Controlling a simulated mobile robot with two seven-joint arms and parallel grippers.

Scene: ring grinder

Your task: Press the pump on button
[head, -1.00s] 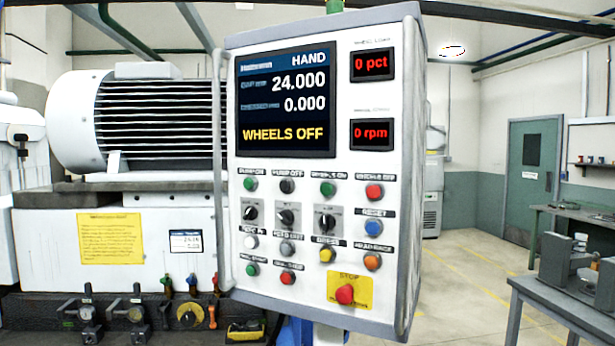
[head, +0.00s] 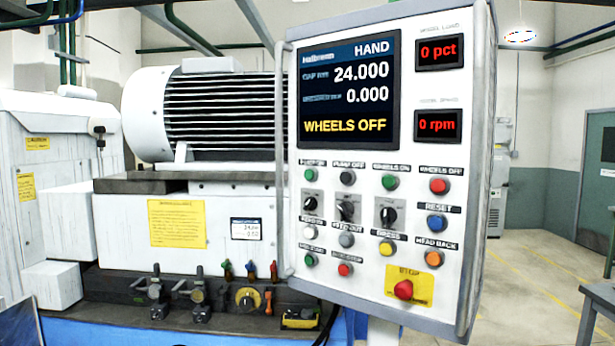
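The control panel (head: 470,150) stands upright in the middle right of the head view. Its screen (head: 348,88) reads HAND, 24.000, 0.000 and WHEELS OFF. The pump on button (head: 311,174) is the green one at the left end of the top button row; its label is blurred. To its right are the black pump off button (head: 347,177), the green wheels on button (head: 390,182) and the red wheels off button (head: 438,186). Neither of my grippers shows, and nothing touches the buttons.
A red stop button (head: 403,289) on a yellow plate is at the panel's lower right. A vertical handle bar (head: 280,160) runs along its left edge. The grinder with its large motor (head: 215,110) stands behind at left. Open floor (head: 540,290) lies to the right.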

